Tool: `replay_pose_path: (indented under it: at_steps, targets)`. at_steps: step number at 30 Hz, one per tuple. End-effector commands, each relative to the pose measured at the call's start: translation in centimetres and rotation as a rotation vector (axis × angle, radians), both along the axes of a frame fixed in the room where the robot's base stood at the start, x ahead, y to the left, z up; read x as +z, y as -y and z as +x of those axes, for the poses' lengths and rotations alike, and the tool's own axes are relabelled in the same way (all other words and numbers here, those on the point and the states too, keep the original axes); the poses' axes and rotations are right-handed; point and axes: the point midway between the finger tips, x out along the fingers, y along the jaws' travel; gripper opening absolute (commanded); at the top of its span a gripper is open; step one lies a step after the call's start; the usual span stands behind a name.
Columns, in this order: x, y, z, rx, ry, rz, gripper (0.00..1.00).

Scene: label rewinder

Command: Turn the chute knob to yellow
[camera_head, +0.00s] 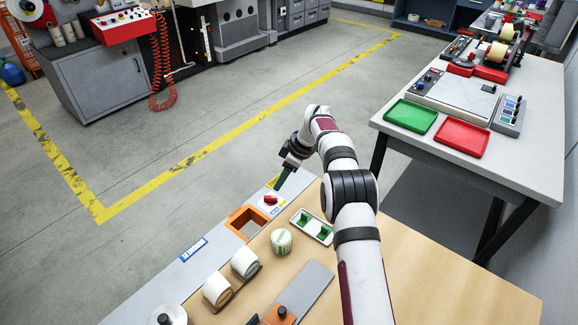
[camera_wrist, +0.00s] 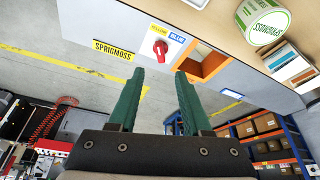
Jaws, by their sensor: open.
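In the wrist view the red knob (camera_wrist: 160,48) sits below a yellow label (camera_wrist: 159,31) and a blue label (camera_wrist: 177,38). Which label its handle points to is hard to tell. An orange-framed chute opening (camera_wrist: 209,65) lies beside it, also seen in the head view (camera_head: 243,222). My gripper (camera_wrist: 158,72) is open, with green fingers apart and nothing between them. In the head view my gripper (camera_head: 279,184) is just beyond the knob, apparently not touching it.
A yellow SPRIGMOSS sign (camera_wrist: 113,50) is on the panel. A green-and-white roll (camera_head: 281,241), two cream rolls (camera_head: 245,263) and a white tray with green pieces (camera_head: 301,231) stand on the wooden table. A second table (camera_head: 460,175) with trays is at right. The floor beyond is open.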

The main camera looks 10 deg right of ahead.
Motion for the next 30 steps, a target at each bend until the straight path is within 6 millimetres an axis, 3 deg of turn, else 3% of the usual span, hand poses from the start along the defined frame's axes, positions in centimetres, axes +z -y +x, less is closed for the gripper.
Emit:
replay_pose_path:
  at_steps: [3, 9, 25, 28, 30]
  targets:
    - [3.2, 1.2, -0.5, -0.002, 0.002, 0.000, 0.49]
    - [6.0, 2.2, -1.1, 0.000, -0.001, 0.000, 0.49]
    - [6.9, 2.3, -1.5, -0.018, -0.009, 0.002, 0.49]
    - [10.1, 2.0, -4.2, -0.150, -0.072, 0.007, 0.49]
    - [13.5, 1.8, -8.4, -0.322, -0.151, 0.010, 0.49]
